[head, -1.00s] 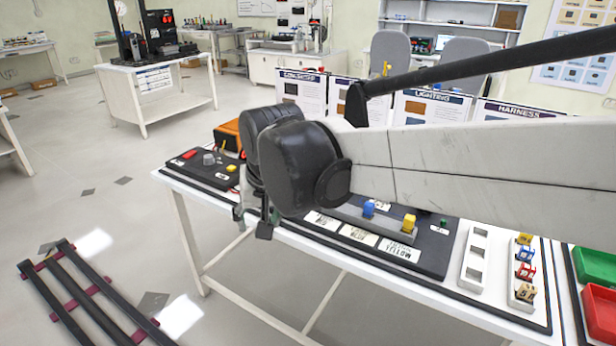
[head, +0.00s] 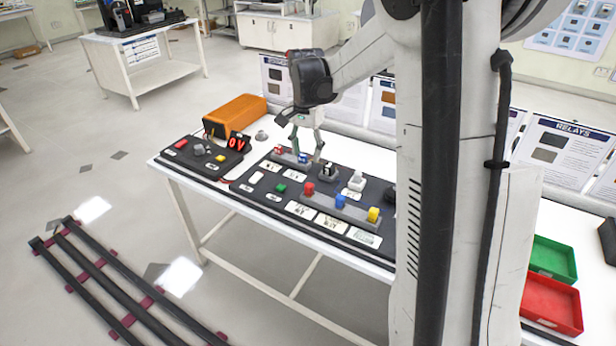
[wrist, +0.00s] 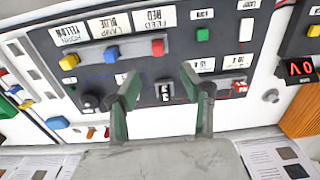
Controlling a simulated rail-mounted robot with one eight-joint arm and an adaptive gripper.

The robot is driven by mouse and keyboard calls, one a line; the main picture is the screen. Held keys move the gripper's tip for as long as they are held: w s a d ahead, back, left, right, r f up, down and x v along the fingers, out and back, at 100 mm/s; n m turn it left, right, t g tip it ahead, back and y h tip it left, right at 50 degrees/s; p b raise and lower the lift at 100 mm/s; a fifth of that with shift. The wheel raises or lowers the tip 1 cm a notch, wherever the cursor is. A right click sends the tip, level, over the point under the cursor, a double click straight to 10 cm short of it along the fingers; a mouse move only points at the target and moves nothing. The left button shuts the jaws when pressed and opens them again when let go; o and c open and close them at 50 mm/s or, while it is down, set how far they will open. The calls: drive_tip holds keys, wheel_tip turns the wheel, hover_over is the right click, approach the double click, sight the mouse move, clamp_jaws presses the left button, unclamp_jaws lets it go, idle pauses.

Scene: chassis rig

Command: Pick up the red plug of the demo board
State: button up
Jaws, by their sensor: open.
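The demo board (head: 237,187) is a black panel on the white table. Its red plug (head: 309,189) stands at the left end of a grey strip, beside a blue plug (head: 340,201) and a yellow plug (head: 373,214). My gripper (head: 306,147) is open and empty above the board's back part, behind the red plug. In the wrist view its fingertips (wrist: 160,85) are spread below the red plug, apart from it.
A black switch (wrist: 164,92) lies between the fingers in the wrist view. A green button (head: 281,188) and a white button (head: 256,178) are left of the strip. An orange box (head: 236,114) stands at the back left. Red (head: 551,303) and green (head: 553,258) bins are at right.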

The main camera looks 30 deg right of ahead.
sight(309, 185)
drive_tip(key=f, duration=0.9)
drive_tip(key=d+f+b, duration=0.1)
drive_tip(key=f, duration=0.4)
drive_tip(key=shift+w, duration=0.1)
clamp_jaws()
